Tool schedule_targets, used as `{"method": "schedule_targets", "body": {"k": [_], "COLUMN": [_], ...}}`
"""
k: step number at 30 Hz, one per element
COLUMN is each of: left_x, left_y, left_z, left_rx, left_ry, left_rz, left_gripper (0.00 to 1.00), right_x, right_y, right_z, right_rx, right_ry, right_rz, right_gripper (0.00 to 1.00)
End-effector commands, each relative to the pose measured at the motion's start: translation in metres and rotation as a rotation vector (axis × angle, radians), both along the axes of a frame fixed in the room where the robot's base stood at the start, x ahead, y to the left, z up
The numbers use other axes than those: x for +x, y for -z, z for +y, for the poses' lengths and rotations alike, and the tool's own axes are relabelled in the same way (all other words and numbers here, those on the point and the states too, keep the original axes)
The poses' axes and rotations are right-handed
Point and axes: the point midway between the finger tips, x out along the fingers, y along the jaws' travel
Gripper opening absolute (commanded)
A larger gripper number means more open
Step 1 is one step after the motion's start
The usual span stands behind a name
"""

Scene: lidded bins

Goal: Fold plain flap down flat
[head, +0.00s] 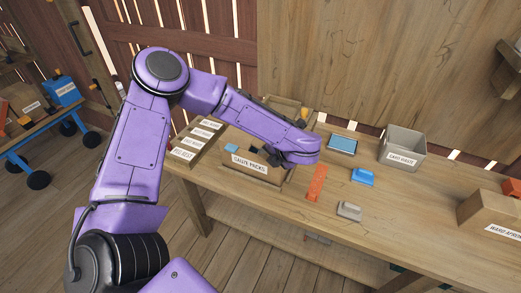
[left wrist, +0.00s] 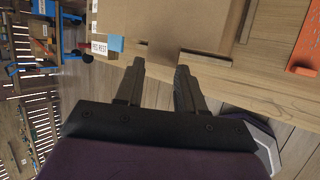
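An open cardboard box (head: 236,168) labelled "GAUZE PACKS" stands on the wooden table, partly hidden by my left arm. A brown cardboard panel (left wrist: 188,22) fills the upper middle of the left wrist view; I cannot tell whether it is the plain flap. My left gripper (head: 264,154) is over the box's front side in the head view. In the left wrist view its two fingers (left wrist: 160,66) are apart with nothing between them, pointing at the panel's lower edge. I cannot tell whether they touch it. My right gripper is not in view.
Labelled compartments (head: 196,138) stand left of the box. To the right are an orange strip (head: 317,184), a blue-topped tray (head: 342,145), a blue item (head: 362,177), a small grey item (head: 349,211) and a grey bin (head: 402,148).

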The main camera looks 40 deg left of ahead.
Motion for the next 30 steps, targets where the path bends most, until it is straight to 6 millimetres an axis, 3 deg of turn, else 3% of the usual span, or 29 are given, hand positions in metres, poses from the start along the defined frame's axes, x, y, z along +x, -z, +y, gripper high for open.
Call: {"method": "schedule_targets", "body": {"k": [12,17,26,30], "left_x": [-0.03,-0.031,-0.031,-0.031], "left_y": [-0.011,-0.016,-0.051,-0.052], "left_z": [-0.015,-0.015,-0.015,-0.015], "left_rx": [-0.001,0.0,0.0,0.0], "left_ry": [0.0,-0.001,0.0,0.0], "left_rz": [0.0,-0.001,-0.001,0.0], "left_gripper": [0.38,0.38,0.38,0.38], "right_x": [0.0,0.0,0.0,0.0], "right_y": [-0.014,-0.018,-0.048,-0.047], "right_z": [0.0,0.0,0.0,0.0], "right_rx": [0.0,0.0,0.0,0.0], "right_ry": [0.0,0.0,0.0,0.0], "right_rz": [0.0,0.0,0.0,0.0], "right_gripper": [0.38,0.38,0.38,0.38]}}
